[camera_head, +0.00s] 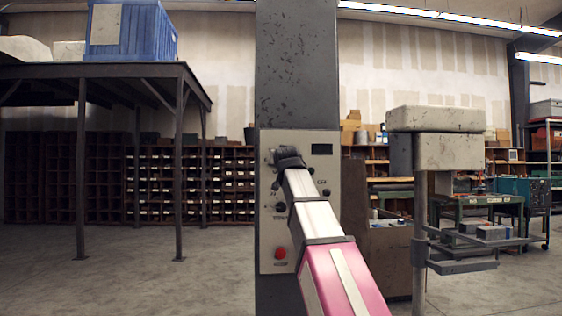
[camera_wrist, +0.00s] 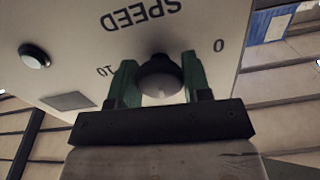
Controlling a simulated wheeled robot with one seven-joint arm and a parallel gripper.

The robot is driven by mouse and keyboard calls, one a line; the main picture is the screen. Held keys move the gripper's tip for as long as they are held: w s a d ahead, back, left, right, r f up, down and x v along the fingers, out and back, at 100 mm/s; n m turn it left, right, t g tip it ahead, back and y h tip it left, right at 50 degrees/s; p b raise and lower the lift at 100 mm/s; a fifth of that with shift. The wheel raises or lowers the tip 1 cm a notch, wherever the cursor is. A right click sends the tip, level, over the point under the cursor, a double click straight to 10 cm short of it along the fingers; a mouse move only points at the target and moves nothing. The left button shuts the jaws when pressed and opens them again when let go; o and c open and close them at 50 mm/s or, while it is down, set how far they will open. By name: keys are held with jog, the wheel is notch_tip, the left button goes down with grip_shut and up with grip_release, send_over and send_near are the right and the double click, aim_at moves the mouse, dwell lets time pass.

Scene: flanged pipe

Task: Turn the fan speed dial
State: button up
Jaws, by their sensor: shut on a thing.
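The fan speed dial (camera_wrist: 160,78) is a dark round knob with a paler face and a small light mark. It sits on a light panel under the upside-down word SPEED, with 10 on its left and 0 on its right in the wrist view. My gripper (camera_wrist: 160,82) has its two green fingers on either side of the dial and is shut on it. In the head view my gripper (camera_head: 288,158) is at the upper left of the control panel (camera_head: 305,253). My arm hides the dial there.
The panel is on a dark column (camera_head: 296,70). It also carries a dark display (camera_head: 322,149), a red button (camera_head: 280,253) and several small knobs. A grey stand (camera_head: 436,150) is to the right, and a dark table with a blue crate (camera_head: 130,32) is to the left.

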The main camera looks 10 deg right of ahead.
jog(key=m, duration=0.4)
jog(key=shift+m, duration=0.3)
jog(key=m, duration=0.3)
jog(key=shift+f+m, duration=0.1)
jog(key=shift+m, duration=0.2)
jog(key=m, duration=0.4)
jog(key=shift+m, duration=2.2)
jog(key=o, duration=0.9)
jog(key=shift+s, duration=0.1)
